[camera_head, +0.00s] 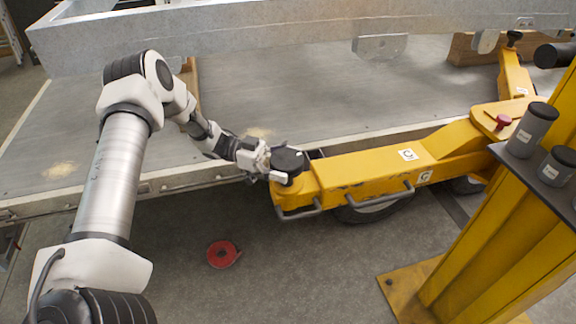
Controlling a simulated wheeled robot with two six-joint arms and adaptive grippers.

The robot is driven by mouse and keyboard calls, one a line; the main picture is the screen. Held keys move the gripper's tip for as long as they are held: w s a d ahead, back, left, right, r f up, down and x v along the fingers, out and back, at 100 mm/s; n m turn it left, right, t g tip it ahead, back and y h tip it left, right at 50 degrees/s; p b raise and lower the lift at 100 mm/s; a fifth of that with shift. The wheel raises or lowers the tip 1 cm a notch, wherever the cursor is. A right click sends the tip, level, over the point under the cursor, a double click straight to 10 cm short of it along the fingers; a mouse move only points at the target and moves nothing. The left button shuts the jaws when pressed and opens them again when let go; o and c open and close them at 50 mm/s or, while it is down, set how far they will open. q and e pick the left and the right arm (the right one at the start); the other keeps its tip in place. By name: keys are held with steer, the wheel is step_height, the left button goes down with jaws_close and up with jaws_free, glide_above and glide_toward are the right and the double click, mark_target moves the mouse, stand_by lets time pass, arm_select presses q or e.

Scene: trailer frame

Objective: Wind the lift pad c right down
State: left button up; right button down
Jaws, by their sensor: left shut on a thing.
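The lift pad c (288,160) is a round black pad at the left end of a yellow lift arm (370,172) that bears labels with the letter C. My left gripper (268,166) is at the left side of the pad and is shut on it. The gripper's fingers are small here and partly hide the pad's left edge. The pad sits close above the yellow arm end; its screw is hidden. My right gripper is not in view.
A grey metal trailer frame (250,38) runs across the top, above the pad. A yellow lift post (475,235) stands at the right, with dark cylinders (532,130) on a shelf. The floor at lower centre is otherwise clear.

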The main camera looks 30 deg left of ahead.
arm_select(q)
steer(key=shift+m+g+b, duration=1)
steer(key=shift+m+g, duration=0.6)
steer(key=shift+g, duration=1)
steer(key=o, duration=0.9)
steer(key=shift+r, duration=0.1)
steer(key=shift+o, duration=0.2)
steer(key=a, duration=0.7)
steer(key=shift+w+a, duration=0.2)
steer(key=shift+w, duration=0.1)
